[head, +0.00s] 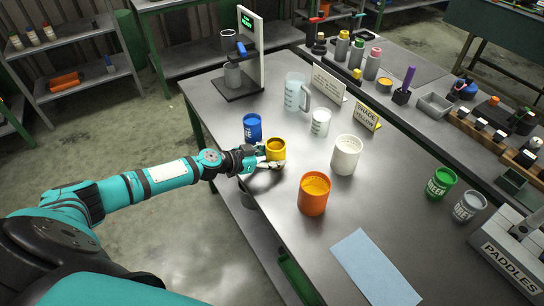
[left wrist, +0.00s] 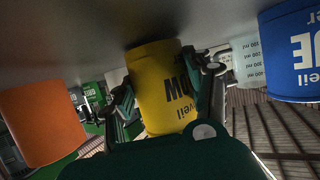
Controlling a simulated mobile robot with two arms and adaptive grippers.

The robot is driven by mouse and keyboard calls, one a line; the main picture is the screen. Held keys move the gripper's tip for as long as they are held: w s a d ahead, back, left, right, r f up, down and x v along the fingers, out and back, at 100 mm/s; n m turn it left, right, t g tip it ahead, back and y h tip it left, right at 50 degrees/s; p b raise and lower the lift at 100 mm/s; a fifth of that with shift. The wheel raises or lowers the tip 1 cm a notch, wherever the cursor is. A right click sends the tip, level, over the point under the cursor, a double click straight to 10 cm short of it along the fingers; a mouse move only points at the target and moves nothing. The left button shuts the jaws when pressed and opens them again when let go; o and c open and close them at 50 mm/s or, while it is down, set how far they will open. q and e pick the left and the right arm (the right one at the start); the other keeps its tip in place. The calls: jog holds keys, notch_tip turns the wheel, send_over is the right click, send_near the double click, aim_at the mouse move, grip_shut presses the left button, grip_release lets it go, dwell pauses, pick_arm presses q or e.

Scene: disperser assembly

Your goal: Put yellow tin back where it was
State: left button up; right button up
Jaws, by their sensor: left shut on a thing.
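The yellow tin (head: 276,148) is at the left edge of the metal table, between the blue tin (head: 252,127) and the orange tin (head: 313,195). My left gripper (head: 272,162) is shut on it from the left. In the left wrist view the yellow tin (left wrist: 160,85) appears upside down between the two fingers of the left gripper (left wrist: 165,100), with its printed label toward the camera. Whether its base touches the table I cannot tell. My right gripper is not in view.
A white pot (head: 345,155), a small white beaker (head: 320,122) and a clear jug (head: 297,92) stand nearby. A light blue sheet (head: 375,268) lies at the front. Green (head: 440,183) and grey (head: 469,206) tins stand at the right.

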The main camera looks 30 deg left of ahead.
pick_arm(q)
jog(key=shift+f, duration=0.25)
jog(key=o, duration=1.4)
jog(key=shift+r, duration=0.1)
jog(key=shift+c, duration=0.2)
jog(key=shift+r, duration=0.1)
jog(key=shift+r+p, duration=0.25)
jog(key=shift+p, duration=0.1)
jog(key=b+v, duration=0.1)
jog(key=v, duration=0.2)
jog(key=b+v, duration=0.1)
jog(key=v, duration=0.2)
jog(key=b+v, duration=0.1)
jog(key=v, duration=0.2)
jog(key=shift+s+a+f, duration=0.1)
jog(key=shift+s+f, duration=0.15)
jog(key=shift+s, duration=0.1)
jog(key=shift+b+v, duration=0.5)
jog(key=shift+v, duration=0.45)
jog(key=shift+s+a+r, duration=0.1)
jog(key=shift+s+r, duration=0.05)
jog(key=shift+r, duration=0.15)
